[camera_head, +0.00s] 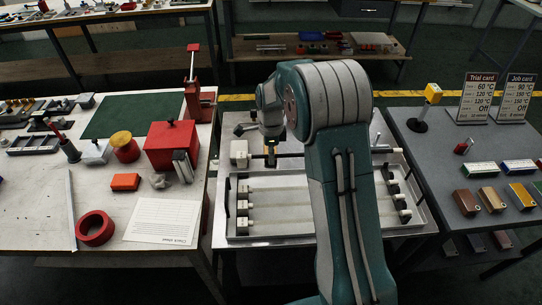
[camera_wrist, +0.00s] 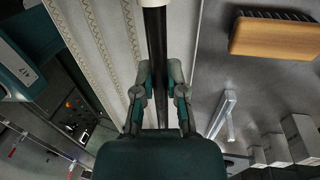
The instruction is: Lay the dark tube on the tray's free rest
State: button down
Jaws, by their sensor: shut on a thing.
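The dark tube (camera_wrist: 157,45) runs up the middle of the wrist view, with a white end at the top edge. My gripper (camera_wrist: 160,78) is shut on it, one finger on each side.
A left bench (camera_head: 150,185) holds a red box (camera_head: 172,145), a tape roll (camera_head: 95,228) and tools. A right grey table (camera_head: 425,150) holds two cards, a yellow-topped post (camera_head: 432,93) and coloured blocks. A brown brush (camera_wrist: 276,38) lies at right in the wrist view.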

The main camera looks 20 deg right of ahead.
jog(key=shift+a+f, duration=0.25)
jog(key=shift+f, duration=0.45)
send_over(271, 183)
jog(key=shift+w+f, duration=0.2)
jog(key=shift+f, duration=0.9)
jog(key=shift+w+f, duration=0.2)
jog(key=shift+f, duration=0.9)
jog(key=shift+f, duration=1.55)
jog(key=c, duration=0.6)
grip_release()
jog(key=shift+r, duration=0.1)
jog(key=r, duration=0.3)
jog(key=w+r, duration=0.1)
jog(key=r, duration=0.3)
jog(key=w+r, duration=0.1)
jog(key=r, duration=0.3)
jog(key=shift+w+d+r, duration=0.2)
jog(key=shift+d+r, duration=0.05)
